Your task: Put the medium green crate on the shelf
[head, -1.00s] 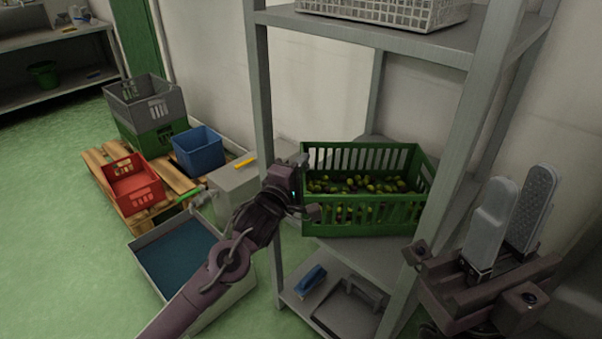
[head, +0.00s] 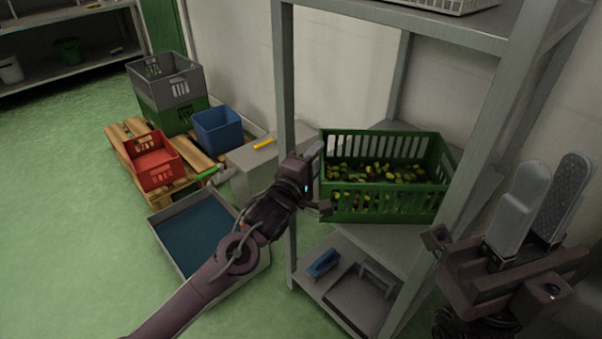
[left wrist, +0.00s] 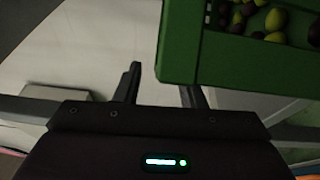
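A green slatted crate (head: 380,206) full of olives sits on the middle board of the grey metal shelf (head: 284,90), between its posts. My left gripper (head: 318,180) is at the crate's left end. In the left wrist view its two fingers (left wrist: 162,85) stand apart with nothing visible between them; the crate (left wrist: 178,45) is beyond and to the right. I cannot tell if the right finger touches it. My right gripper (head: 552,170) is open and empty, pointing up at the right, in front of the shelf's right side.
A pallet (head: 128,128) holds a red crate (head: 155,160), a blue crate (head: 217,132) and a grey crate (head: 165,80) on another green crate (head: 180,115). A tray with a blue inside (head: 195,235) stands on the floor. A blue object (head: 323,263) lies on the lower board.

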